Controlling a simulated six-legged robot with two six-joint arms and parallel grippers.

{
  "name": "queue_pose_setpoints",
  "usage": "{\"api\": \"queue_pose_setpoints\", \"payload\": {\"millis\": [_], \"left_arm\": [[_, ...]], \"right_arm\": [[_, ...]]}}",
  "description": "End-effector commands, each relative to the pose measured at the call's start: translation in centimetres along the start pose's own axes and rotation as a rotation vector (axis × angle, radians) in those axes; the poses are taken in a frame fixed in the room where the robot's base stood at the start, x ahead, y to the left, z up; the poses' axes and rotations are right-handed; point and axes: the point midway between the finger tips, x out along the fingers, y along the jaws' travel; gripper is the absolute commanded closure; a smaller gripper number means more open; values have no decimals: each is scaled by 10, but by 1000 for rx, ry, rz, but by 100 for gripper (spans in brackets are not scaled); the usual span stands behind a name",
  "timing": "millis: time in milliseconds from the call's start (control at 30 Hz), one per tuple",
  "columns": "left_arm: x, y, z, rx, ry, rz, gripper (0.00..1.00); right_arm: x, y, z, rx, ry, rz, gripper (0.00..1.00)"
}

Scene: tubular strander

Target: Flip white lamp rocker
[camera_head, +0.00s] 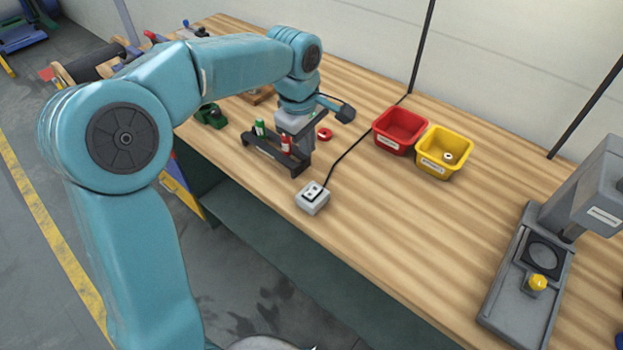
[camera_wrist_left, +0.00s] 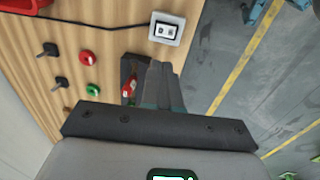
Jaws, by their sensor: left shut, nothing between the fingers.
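My left gripper (camera_head: 302,140) is over the dark rack, behind and to the left of the box. Its fingers (camera_wrist_left: 161,66) are shut and empty in the left wrist view. The arm hides part of the gripper in the head view. My right gripper is not seen.
A dark rack (camera_head: 270,158) with a green and a red cylinder stands beside my left gripper. A red bin (camera_head: 400,130) and a yellow bin (camera_head: 445,153) stand behind the box. A grey press (camera_head: 525,285) is at the right. Bench right of the box is clear.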

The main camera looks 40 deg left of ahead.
Motion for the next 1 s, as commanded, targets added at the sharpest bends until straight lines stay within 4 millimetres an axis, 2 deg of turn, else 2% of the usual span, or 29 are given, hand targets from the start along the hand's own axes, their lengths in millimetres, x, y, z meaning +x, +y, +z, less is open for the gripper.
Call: {"api": "queue_pose_setpoints", "payload": {"millis": [167,500,700,833,1000], "left_arm": [[16,-1,1,-1,0,-4,100],[88,-1,0,0,0,-7,100],[122,-1,0,0,-1,-4,100],[134,-1,0,-1,-1,-3,100],[140,0,0,-1,0,0,100]], "right_arm": [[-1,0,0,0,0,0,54],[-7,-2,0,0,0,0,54],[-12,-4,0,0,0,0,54],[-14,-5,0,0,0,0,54],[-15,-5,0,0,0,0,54]]}}
